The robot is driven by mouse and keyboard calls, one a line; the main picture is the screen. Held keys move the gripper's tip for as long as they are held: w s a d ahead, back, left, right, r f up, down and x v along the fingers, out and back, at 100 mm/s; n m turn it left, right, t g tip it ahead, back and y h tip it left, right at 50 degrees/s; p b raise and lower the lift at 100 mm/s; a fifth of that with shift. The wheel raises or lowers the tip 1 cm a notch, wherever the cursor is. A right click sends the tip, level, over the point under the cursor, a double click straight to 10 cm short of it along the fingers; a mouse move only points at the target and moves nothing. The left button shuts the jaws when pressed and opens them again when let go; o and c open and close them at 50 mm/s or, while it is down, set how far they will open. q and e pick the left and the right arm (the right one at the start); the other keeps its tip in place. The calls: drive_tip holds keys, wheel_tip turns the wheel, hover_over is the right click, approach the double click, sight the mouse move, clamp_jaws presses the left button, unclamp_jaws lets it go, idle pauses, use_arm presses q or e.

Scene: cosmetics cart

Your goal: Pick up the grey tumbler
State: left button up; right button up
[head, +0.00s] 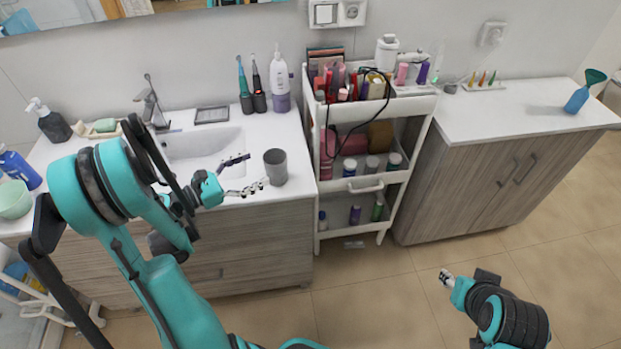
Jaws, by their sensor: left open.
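The grey tumbler (275,167) stands upright on the white sink counter, right of the basin and near the counter's front right corner. My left gripper (257,172) is open just left of the tumbler. Its two fingers are spread, one farther back and one nearer the front, and their tips point towards the tumbler. I cannot tell whether a finger touches it. My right gripper (446,278) is low over the floor at the lower right, far from the tumbler. Its fingers are too small to tell open from shut.
Two electric toothbrushes (259,88) and a white and purple pump bottle (281,82) stand behind the tumbler. A faucet (150,101) rises behind the basin. A white cosmetics cart (309,92) is close on the right. The floor (370,302) in front is clear.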

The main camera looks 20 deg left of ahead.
sight(265, 164)
use_arm(q)
drive_tip(key=shift+s+f, duration=0.1)
drive_tip(key=shift+d+n, duration=0.2)
drive_tip(key=shift+n, duration=0.1)
drive_tip(key=b+x, duration=0.1)
drive_tip(key=x, duration=0.2)
drive_tip(key=b+x, duration=0.1)
drive_tip(key=x, duration=0.2)
drive_tip(key=shift+w+a, duration=0.15)
drive_tip(key=shift+w, duration=0.6)
drive_tip(key=c, duration=1.5)
use_arm(e)
drive_tip(key=shift+d+f, duration=0.25)
drive_tip(key=shift+f, duration=0.75)
